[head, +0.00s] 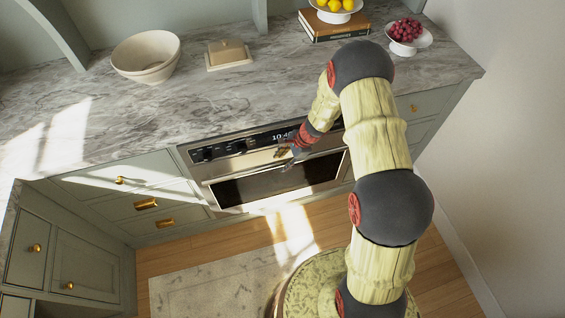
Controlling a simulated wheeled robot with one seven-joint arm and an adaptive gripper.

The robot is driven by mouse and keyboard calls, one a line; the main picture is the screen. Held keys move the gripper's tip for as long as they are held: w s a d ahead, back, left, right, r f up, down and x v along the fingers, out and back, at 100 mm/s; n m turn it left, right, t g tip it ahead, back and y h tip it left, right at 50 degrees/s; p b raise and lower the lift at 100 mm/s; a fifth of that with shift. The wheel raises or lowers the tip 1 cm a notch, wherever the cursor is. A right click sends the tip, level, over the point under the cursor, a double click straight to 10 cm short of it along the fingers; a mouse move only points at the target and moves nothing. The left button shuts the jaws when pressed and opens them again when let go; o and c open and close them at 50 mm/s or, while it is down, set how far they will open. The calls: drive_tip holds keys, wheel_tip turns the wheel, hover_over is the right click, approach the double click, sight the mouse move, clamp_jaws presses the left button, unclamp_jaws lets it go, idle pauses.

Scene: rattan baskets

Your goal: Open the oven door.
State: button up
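The oven (222,164) is built into the cabinets under the marble counter. Its black control panel (228,147) has knobs at the left and a lit clock. The oven door (275,186) below has a dark window and a light metal frame; it looks shut. My gripper (287,161) is in front of the oven, over the upper part of the door right of its middle. It is small here, and its fingers overlap the door's top edge. I cannot tell whether they touch the handle or are open. My forearm hides the panel's right part.
Drawers with brass pulls (146,204) flank the oven at the left. A bowl (146,56), a butter dish (228,54), books (333,24) and a fruit stand (408,36) are on the counter. A rug (215,290) lies on the floor. A wall (500,140) is at the right.

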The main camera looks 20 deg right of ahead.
drive_tip(key=shift+a+f, duration=0.1)
drive_tip(key=shift+f, duration=0.05)
drive_tip(key=shift+c, duration=0.7)
drive_tip(key=c, duration=0.8)
clamp_jaws()
